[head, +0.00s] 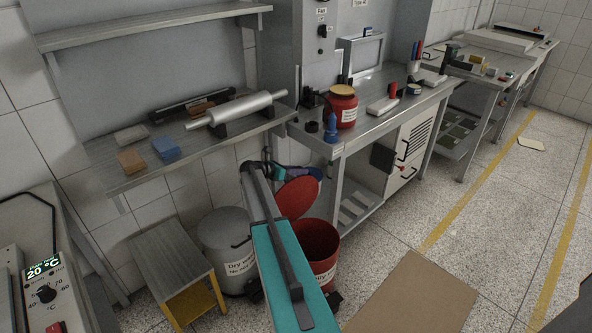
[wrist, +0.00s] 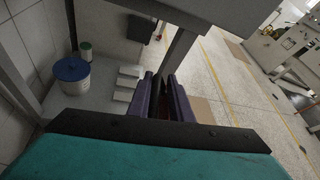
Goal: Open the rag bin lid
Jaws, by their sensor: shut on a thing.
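The red rag bin (head: 319,244), with a partly hidden label, stands on the floor at the lower middle of the head view. Its mouth is uncovered. Its red lid (head: 297,198) is raised and tilted up at the bin's back left. My gripper (head: 290,171) is at the lid's upper edge and shut on it; my teal arm hides part of the bin and the exact contact. In the wrist view my gripper (wrist: 165,98) shows two dark purple fingers close together, with a little red near them.
A grey dry-waste bin (head: 226,246) stands left of the red bin, beside a small step stool (head: 172,255). The steel workbench (head: 375,100) rises just behind. A blue-lidded bucket (wrist: 72,72) is beneath it. Cardboard (head: 408,296) lies on the floor at right.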

